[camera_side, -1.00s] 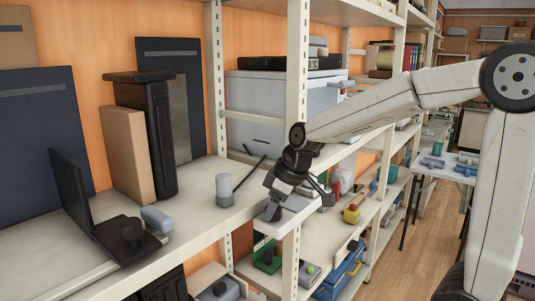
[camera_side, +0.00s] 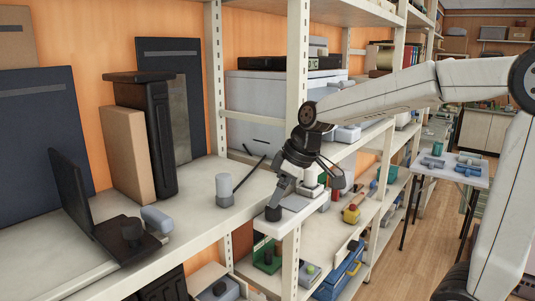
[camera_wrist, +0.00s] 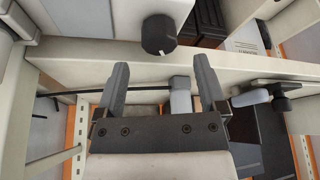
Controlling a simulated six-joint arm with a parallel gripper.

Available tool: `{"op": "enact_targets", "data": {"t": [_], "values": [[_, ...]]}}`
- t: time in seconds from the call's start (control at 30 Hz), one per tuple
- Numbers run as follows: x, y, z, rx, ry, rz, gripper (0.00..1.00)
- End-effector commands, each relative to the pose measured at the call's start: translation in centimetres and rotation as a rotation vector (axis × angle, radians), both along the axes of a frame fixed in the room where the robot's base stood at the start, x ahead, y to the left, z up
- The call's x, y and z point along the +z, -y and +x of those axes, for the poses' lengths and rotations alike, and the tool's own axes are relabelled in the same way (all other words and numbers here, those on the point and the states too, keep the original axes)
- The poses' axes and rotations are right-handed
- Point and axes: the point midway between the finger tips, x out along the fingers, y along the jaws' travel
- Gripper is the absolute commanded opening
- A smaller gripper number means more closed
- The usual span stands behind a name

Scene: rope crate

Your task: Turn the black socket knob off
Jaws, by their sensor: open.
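The black knob (camera_side: 273,213) sits at the near end of a white surface, at the shelf post. In the wrist view the round black knob (camera_wrist: 158,35) lies just beyond my fingertips, with a small white mark at its lower right. My gripper (camera_side: 282,194) is open, just above the knob in the side view. In the wrist view my gripper (camera_wrist: 161,68) has its two dark fingers spread with nothing between them at the tips. The fingers look apart from the knob.
A white shelf post (camera_side: 297,90) stands close to my gripper. A grey cylinder (camera_side: 224,190) with a thin black rod stands on the shelf to the left. Lower shelves hold several small items.

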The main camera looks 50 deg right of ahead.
Motion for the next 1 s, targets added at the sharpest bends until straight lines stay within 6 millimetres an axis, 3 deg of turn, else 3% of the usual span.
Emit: {"op": "enact_targets", "data": {"t": [0.3,0.67,0.83,1.0], "values": [[2.9,0.5,-1.1,-0.001,0.002,-0.001,0.90],[3.2,0.5,-1.2,0.001,0.000,-0.001,0.90],[2.3,0.2,-1.5,0.004,-0.025,0.005,0.90],[-0.5,-0.8,-2.9,0.016,-0.121,0.026,0.90]]}}
